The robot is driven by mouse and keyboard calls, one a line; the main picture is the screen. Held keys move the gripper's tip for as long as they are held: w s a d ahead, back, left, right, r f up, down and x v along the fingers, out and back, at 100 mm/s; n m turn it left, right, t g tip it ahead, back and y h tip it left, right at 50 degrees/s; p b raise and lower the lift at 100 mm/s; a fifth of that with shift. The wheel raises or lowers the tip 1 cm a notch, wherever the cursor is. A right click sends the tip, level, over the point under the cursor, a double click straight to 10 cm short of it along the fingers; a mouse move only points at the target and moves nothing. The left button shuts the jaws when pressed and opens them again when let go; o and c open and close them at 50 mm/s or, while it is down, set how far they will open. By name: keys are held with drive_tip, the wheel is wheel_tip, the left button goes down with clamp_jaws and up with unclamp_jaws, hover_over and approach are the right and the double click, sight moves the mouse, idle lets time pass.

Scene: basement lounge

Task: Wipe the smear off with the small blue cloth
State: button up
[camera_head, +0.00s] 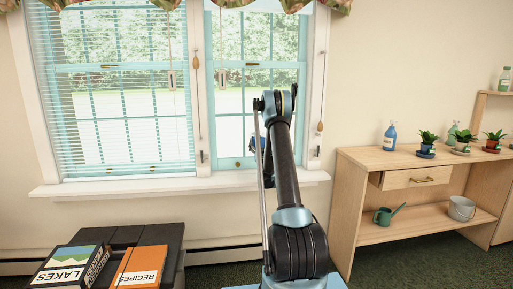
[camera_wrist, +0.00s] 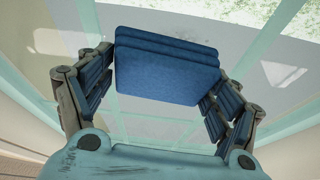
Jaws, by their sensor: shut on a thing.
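The small blue cloth (camera_wrist: 165,62) is a folded pad between the fingers of my gripper (camera_wrist: 160,80) in the wrist view. My gripper is shut on it, one finger on each side. Behind the cloth is the window pane (camera_wrist: 150,128) with pale green frame bars. I cannot tell whether the cloth touches the glass. Pale patches (camera_wrist: 282,73) show on the glass; I cannot tell smear from reflection. In the head view my arm reaches up in front of the right window sash (camera_head: 228,122) and hides most of my gripper and the cloth.
The window sill (camera_head: 120,187) runs below the panes. Blind cords hang beside the right sash. A dark table (camera_head: 172,232) with books stands at lower left. A wooden bench (camera_head: 365,158) with a blue bottle (camera_head: 390,137), potted plants and a watering can (camera_head: 388,215) stands at right.

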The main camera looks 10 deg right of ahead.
sight(254, 139)
drive_tip(key=shift+d, duration=2.25)
drive_tip(key=shift+w+a, duration=0.1)
drive_tip(key=shift+w+a, duration=0.2)
drive_tip(key=shift+a, duration=1.7)
drive_tip(key=shift+c, duration=1.3)
drive_tip(key=shift+s+a+r, duration=0.1)
drive_tip(key=shift+a+r, duration=0.35)
drive_tip(key=shift+a, duration=0.7)
drive_tip(key=shift+a+r, duration=0.5)
drive_tip(key=shift+a, duration=0.7)
drive_tip(key=shift+s+a+r, duration=0.1)
drive_tip(key=shift+a+r, duration=0.35)
drive_tip(key=shift+a, duration=0.7)
drive_tip(key=shift+w+d, duration=0.2)
drive_tip(key=shift+d, duration=1.15)
drive_tip(key=shift+w+d, duration=0.1)
drive_tip(key=shift+d, duration=0.55)
drive_tip(key=shift+c, duration=1)
drive_tip(key=shift+s+d, duration=0.2)
drive_tip(key=shift+d, duration=3.3)
drive_tip(key=shift+w+a, duration=0.1)
drive_tip(key=shift+w, duration=0.05)
